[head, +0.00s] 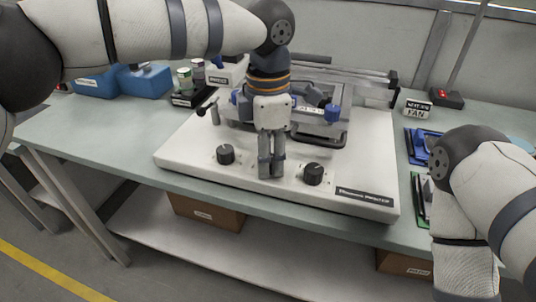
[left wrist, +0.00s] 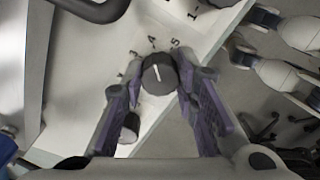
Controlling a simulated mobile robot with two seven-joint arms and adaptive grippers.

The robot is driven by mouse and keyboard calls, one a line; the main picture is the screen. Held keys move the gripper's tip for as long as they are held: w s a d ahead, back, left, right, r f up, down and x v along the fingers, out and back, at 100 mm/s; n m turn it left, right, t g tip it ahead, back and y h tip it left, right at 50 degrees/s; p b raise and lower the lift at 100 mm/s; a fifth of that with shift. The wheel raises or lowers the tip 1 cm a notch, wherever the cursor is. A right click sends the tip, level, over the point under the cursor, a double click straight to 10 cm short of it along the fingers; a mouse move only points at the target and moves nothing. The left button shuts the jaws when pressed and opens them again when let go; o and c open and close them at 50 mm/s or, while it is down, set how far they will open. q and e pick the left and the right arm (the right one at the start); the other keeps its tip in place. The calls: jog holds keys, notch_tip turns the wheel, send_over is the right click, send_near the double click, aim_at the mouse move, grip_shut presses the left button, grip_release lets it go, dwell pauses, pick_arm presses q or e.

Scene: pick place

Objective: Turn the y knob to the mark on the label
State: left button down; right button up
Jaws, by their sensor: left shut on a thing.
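A knob (left wrist: 158,73), black with a white pointer line, sits between the fingers of my left gripper (left wrist: 160,76) in the left wrist view. Printed numbers 3, 4 and 5 arc above it, and its line points up roughly toward the 4. In the head view my left gripper (head: 271,167) points down at the front of the white machine base (head: 180,150), its fingers hiding the held knob. A black knob (head: 225,154) stands to its left and another (head: 313,173) to its right. I cannot read which knob is marked y. My right gripper is out of view.
The printer frame (head: 300,90) with blue clamps stands behind my left gripper. A small sign (head: 417,108) reads "NEXT JOB FAN". Blue bins (head: 145,80) and small jars (head: 184,77) stand at the back left. My right forearm hangs near blue and green trays at right.

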pick_arm(q)
jog(key=c, duration=1.3)
grip_release()
notch_tip(320, 180, up, 12)
